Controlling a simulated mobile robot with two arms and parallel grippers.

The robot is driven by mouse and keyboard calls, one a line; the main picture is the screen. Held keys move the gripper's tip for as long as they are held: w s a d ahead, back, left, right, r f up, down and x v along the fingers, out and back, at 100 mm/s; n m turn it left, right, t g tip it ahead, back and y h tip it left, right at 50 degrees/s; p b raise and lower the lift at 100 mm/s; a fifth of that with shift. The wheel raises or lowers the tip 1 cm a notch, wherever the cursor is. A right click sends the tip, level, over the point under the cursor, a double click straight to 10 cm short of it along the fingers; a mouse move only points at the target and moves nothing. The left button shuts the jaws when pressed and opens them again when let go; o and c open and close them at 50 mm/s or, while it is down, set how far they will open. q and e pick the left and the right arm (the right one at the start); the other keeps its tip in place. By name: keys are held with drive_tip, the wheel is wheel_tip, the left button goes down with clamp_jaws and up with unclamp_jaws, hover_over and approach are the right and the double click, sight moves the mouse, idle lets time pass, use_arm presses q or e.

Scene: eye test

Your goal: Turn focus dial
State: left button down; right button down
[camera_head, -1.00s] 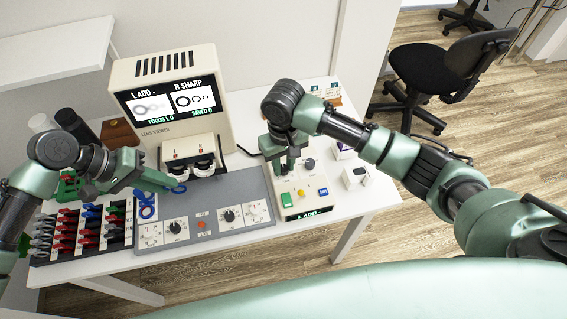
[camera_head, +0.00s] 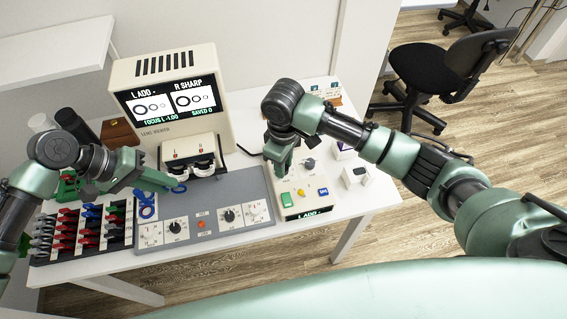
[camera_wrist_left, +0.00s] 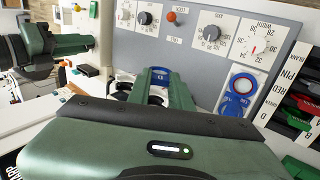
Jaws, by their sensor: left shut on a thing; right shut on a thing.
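The lens viewer (camera_head: 218,125) stands at the back of the table. Its screen (camera_head: 170,104) reads L ADD -, R SHARP, FOCUS L -1.00 and SAVED 0. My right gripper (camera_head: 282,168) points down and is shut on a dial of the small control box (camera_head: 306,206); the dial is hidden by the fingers. A second dark dial (camera_head: 309,163) shows just right of it. My left gripper (camera_head: 172,186) is shut on a blue lens (camera_head: 181,189), held in front of the viewer's eyepieces; the blue lens also shows between the fingers in the left wrist view (camera_wrist_left: 160,72).
A rack (camera_head: 90,246) of coloured lenses stands at the left. A small white box (camera_head: 356,177) lies at the right.

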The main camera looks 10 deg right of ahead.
drive_tip(key=shift+w+n, duration=0.1)
drive_tip(key=shift+n, duration=0.5)
drive_tip(key=c, duration=1.2)
unclamp_jaws()
drive_tip(key=shift+o, duration=0.2)
drive_tip(key=shift+r, duration=0.1)
wheel_tip(320, 180, up, 12)
wheel_tip(320, 180, up, 12)
